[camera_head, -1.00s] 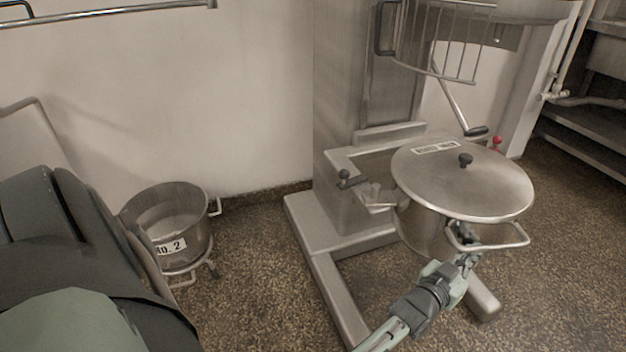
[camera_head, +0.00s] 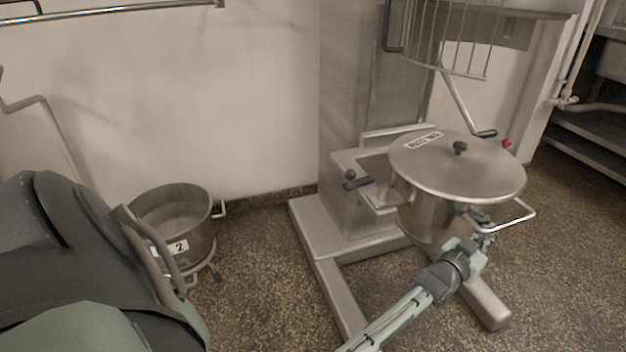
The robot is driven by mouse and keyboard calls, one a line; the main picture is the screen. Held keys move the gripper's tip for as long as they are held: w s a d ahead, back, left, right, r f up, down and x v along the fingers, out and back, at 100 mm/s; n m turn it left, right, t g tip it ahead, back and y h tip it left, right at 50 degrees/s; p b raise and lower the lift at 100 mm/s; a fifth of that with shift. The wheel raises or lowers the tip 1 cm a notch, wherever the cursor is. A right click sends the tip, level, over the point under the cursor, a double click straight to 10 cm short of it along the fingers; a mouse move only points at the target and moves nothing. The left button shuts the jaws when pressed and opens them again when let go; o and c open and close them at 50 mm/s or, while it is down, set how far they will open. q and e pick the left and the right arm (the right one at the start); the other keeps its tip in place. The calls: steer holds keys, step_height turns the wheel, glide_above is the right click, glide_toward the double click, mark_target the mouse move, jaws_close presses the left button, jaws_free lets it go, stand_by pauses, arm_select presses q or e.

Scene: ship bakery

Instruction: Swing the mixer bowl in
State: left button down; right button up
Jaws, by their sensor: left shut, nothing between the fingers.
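The steel mixer bowl (camera_head: 420,218) hangs at the front of the mixer, above its forked base. A flat round lid (camera_head: 440,178) with a black knob covers it, and its inside is hidden. A bracket with a dark-knobbed lever (camera_head: 352,180) is on the bowl's left. A wire-loop handle (camera_head: 523,214) sticks out from the bowl's front right. My left gripper (camera_head: 482,222) is at this handle, just below the lid's rim. Its fingers are shut with nothing seen between them, and are partly hidden around the handle. My right gripper is not in view.
The mixer's column (camera_head: 345,100) and raised wire guard (camera_head: 455,40) stand behind the bowl. A base leg (camera_head: 487,305) runs forward under my left arm. A second bowl (camera_head: 160,229) labelled 2 stands on the floor at left. Floor between is clear.

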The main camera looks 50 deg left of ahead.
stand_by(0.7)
arm_select(q)
steer(key=s+a, duration=0.1)
steer(key=s, duration=1.1)
steer(key=s+a+f+g+y+p, duration=0.2)
steer(key=s+a+f+g+p, duration=0.35)
steer(key=s+f, duration=0.7)
steer(key=s+a+g, duration=0.3)
steer(key=s+g, duration=0.1)
steer(key=s, duration=0.5)
steer(key=s+a+f+g+y+p, duration=0.1)
steer(key=s+a+g, duration=0.1)
steer(key=s+g, duration=0.3)
steer(key=s, duration=0.4)
steer(key=shift+s+a+m, duration=0.3)
steer(key=shift+s+a, duration=0.1)
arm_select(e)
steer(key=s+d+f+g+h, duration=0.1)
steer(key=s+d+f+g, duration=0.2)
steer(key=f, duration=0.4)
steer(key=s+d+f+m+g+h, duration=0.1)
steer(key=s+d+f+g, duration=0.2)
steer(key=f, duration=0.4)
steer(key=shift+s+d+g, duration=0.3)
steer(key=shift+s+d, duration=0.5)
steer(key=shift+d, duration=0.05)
